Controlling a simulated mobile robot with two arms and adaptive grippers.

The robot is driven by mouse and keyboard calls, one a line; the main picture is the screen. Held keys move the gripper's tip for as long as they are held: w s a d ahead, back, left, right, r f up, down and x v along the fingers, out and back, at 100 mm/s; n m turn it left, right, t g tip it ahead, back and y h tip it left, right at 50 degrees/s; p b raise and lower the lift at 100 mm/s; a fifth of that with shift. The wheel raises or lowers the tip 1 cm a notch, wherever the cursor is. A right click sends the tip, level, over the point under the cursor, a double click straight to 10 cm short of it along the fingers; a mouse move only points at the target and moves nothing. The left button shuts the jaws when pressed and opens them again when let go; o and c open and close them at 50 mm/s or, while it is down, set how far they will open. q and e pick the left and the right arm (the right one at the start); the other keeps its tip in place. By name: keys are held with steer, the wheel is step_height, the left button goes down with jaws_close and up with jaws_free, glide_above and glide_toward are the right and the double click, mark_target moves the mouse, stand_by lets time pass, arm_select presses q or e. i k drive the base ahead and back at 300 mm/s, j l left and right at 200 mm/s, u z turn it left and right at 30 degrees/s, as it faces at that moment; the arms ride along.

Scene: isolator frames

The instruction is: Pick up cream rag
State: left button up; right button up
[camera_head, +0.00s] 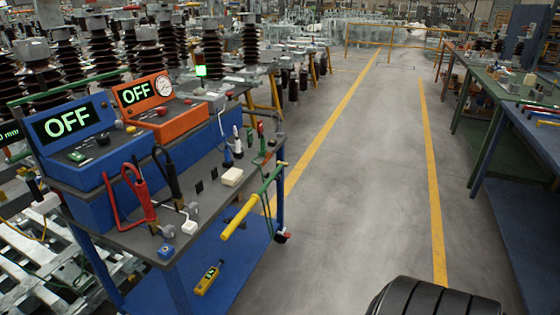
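A small cream, folded-looking block that looks like the cream rag (232,177) lies on the grey top of the blue cart (210,205), near its right edge. It sits behind the yellow end of a bar along the cart's right side. Nothing covers it, and no gripper is near it. Neither of my grippers shows in this view. A black ribbed rounded part at the bottom right may be part of my own arm; no fingers show on it.
On the cart stand a blue box (68,124) and an orange box (150,97), both reading OFF, with red and black cabled clamps (138,190) in front. A yellow tool (208,278) lies on the lower shelf. The aisle floor (350,200) is clear; workbenches (520,150) line the right.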

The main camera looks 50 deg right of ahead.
mark_target(233, 176)
steer(key=z, duration=1.3)
steer(key=u, duration=1.2)
steer(key=i+l, duration=0.15)
steer(key=l, duration=0.25)
steer(key=i+l+u, duration=0.15)
steer(key=l, duration=0.3)
